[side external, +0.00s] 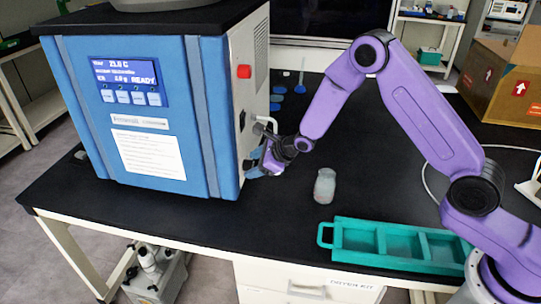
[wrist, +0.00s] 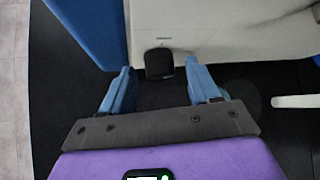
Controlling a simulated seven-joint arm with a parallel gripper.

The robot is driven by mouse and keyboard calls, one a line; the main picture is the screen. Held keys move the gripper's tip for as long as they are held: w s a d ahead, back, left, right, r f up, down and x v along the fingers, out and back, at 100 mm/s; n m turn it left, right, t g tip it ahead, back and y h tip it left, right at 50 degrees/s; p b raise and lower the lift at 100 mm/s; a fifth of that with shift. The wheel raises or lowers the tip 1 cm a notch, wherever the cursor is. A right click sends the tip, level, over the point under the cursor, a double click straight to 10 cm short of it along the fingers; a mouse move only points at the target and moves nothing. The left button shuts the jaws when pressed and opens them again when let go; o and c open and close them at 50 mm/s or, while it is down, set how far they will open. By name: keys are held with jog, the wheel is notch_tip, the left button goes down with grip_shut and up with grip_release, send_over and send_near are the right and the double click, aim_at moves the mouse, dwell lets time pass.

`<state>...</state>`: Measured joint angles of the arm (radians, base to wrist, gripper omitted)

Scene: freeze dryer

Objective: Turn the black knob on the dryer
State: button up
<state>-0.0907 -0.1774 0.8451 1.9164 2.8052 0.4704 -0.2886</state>
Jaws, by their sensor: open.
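The dryer (side external: 150,110) is a blue and white box with a lit display, standing on the left of the black bench. In the wrist view, the black knob (wrist: 159,64) sticks out from the dryer's white side panel (wrist: 220,30), below a small label. My gripper (wrist: 159,72) is open, with one blue finger on each side of the knob and gaps showing between fingers and knob. In the side view, my gripper (side external: 261,169) is low beside the dryer's right side, and the knob is hard to make out there.
A small glass jar (side external: 325,186) stands on the bench right of my gripper. A teal tray (side external: 400,243) lies near the front edge. A red button (side external: 244,71) and a metal pipe (side external: 265,124) are on the dryer's side above my gripper. A cardboard box (side external: 505,85) sits back right.

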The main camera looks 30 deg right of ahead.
jog(key=v, duration=1.7)
jog(key=shift+w+d+m+g+y, duration=0.9)
jog(key=shift+w+d+g+y, duration=0.3)
jog(key=shift+w+d, duration=0.7)
jog(key=x, duration=1.7)
jog(key=shift+a+r, duration=0.15)
jog(key=c, duration=1)
